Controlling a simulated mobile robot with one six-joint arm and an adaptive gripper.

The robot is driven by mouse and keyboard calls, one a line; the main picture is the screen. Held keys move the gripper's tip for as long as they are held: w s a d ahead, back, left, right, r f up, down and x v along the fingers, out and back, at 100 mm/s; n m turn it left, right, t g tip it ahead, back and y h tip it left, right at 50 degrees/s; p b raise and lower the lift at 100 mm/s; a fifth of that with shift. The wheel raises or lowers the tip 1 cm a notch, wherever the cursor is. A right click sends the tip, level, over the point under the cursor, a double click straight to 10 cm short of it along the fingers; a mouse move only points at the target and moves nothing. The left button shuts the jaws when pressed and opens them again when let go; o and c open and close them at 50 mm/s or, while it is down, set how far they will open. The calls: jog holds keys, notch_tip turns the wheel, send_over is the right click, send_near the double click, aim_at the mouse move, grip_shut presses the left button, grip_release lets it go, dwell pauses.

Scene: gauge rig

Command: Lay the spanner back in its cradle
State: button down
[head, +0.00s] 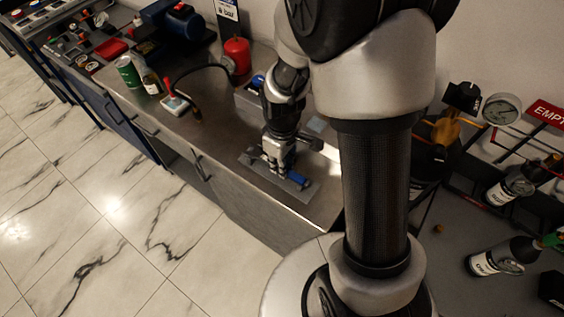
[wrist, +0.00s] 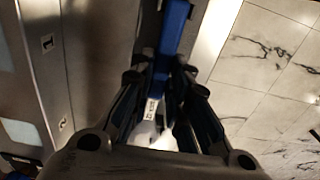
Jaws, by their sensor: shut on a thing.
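My gripper (head: 275,168) is low over the bench near its front edge, shut on the spanner. In the wrist view the spanner shows between the fingers (wrist: 167,84) of my gripper. It has a blue handle (wrist: 174,38) pointing away and a pale metal part with small markings (wrist: 150,110) nearer the palm. In the head view a blue part (head: 298,178) shows beside the fingers, above a flat grey plate (head: 303,192) that looks like the cradle. The fingers hide much of the spanner, and I cannot tell whether it touches the plate.
Bare bench lies left of my gripper. Marble floor (head: 120,205) lies beyond the front edge.

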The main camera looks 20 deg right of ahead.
jog(key=c, duration=1.4)
grip_release()
jog(key=shift+c, duration=0.2)
notch_tip(320, 180, up, 12)
jog(key=s+r+m+t, duration=0.4)
jog(key=s+r+m, duration=0.3)
jog(key=s+r, duration=0.5)
jog(key=s, duration=0.3)
jog(key=shift+t, duration=0.3)
